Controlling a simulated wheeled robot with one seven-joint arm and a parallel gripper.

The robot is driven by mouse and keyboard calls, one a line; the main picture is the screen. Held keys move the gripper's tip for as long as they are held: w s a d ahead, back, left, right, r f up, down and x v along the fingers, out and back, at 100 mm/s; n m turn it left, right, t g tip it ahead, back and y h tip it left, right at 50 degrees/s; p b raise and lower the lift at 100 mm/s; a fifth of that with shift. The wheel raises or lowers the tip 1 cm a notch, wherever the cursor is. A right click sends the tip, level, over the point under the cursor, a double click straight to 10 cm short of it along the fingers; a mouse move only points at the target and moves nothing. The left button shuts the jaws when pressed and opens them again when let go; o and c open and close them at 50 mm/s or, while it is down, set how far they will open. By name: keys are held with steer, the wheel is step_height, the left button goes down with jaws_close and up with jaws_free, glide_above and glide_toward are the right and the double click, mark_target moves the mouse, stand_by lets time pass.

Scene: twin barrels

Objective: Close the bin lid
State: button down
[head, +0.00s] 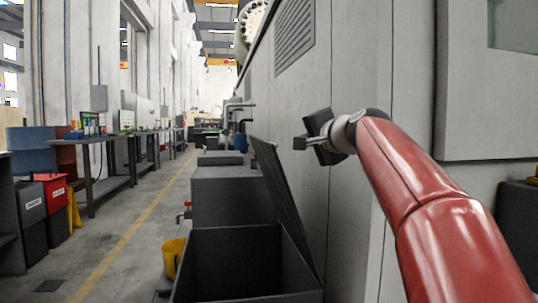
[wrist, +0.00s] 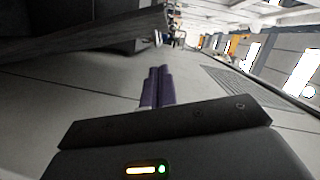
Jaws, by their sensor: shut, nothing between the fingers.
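The dark grey bin (head: 235,248) stands open at the bottom centre of the head view, its inside showing and its near part cut off. Its lid (head: 284,200) stands up steeply along the bin's right side, tilted, close to the grey machine wall. My gripper (head: 300,143) is above and to the right of the lid's top edge, apart from it in the picture. Its fingers show together in the wrist view (wrist: 157,88), shut and empty. A dark surface (wrist: 85,45) at the upper left of the wrist view may be the lid; I cannot tell.
A grey machine wall (head: 350,75) rises on the right, close to my arm. A dark box (head: 230,200) stands behind the bin, and a yellow bucket (head: 174,257) at its left. The aisle floor (head: 140,225) is free; workbenches (head: 105,182) and red and grey bins (head: 52,193) line its left.

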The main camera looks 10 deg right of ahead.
steer(key=p+x, duration=0.1)
steer(key=x, duration=0.2)
steer(key=a+p+x, duration=0.1)
steer(key=x, duration=0.3)
steer(key=p+x, duration=0.1)
steer(key=x, duration=0.2)
steer(key=shift+w+a+r, duration=0.15)
steer(key=shift+a+r, duration=0.1)
steer(key=shift+r, duration=0.05)
steer(key=shift+a+f, duration=0.25)
steer(key=shift+a, duration=0.3)
